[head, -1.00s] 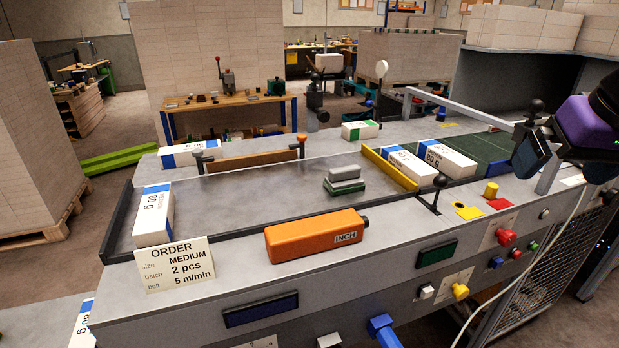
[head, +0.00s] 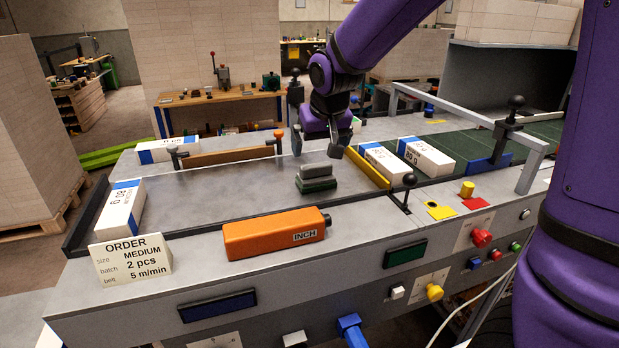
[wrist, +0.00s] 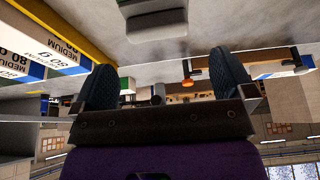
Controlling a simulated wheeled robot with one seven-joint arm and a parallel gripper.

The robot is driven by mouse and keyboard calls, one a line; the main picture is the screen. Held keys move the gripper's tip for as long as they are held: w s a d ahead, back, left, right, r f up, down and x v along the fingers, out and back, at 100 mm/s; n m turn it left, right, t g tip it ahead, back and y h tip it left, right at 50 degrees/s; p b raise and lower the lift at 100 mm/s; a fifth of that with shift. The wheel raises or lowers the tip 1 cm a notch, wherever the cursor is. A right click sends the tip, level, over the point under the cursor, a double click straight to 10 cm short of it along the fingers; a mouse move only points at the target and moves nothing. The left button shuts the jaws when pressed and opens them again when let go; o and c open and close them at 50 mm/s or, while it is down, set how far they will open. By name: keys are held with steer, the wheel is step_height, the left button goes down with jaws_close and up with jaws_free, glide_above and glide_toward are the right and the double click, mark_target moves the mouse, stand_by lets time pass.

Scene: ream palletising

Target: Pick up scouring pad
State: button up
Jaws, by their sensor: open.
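The scouring pad (head: 316,184) appears to be the low block with a dark green base and grey upper part, lying on the grey machine top. In the wrist view a grey block (wrist: 155,22), apparently the same piece, shows at the top edge, partly cut off. My gripper (head: 317,148) is open and empty, its two fingers spread, just above and seemingly a little behind the pad. In the wrist view the dark fingers (wrist: 165,85) stand apart with nothing between them. I cannot tell the exact gap to the pad.
An orange INCH box (head: 275,233) lies in front of the pad. A yellow bar (head: 367,168) stands to its right, with white reams (head: 425,157) beyond. A wooden bar (head: 228,159) is behind left, and a ream (head: 122,208) stands left. The grey surface left of the pad is clear.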

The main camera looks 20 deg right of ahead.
mark_target(316, 165)
steer(key=shift+d+x, duration=0.2)
steer(key=shift+x, duration=3.75)
steer(key=c, duration=0.7)
